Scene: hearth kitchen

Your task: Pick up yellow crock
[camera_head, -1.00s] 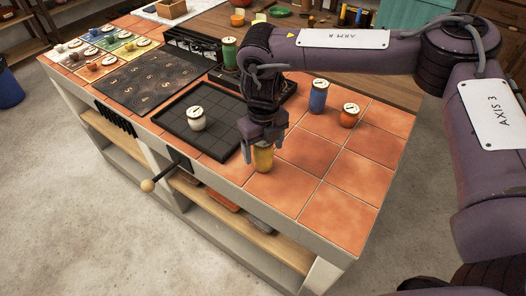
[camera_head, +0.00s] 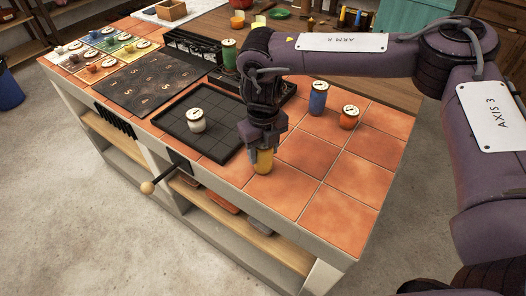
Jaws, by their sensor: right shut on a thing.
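The yellow crock (camera_head: 263,162) stands upright near the front edge of the tiled counter, to the right of the dark gridded tray. My right gripper (camera_head: 263,146) comes down over it from above and is shut on its upper part, hiding its top. I cannot tell whether the crock's base touches the tiles. My left gripper is not in view.
A white crock (camera_head: 196,121) stands on the gridded tray (camera_head: 221,150). A blue crock (camera_head: 318,98), an orange crock (camera_head: 348,118) and a green crock (camera_head: 229,54) stand behind. The tiles (camera_head: 335,209) at the front right are clear.

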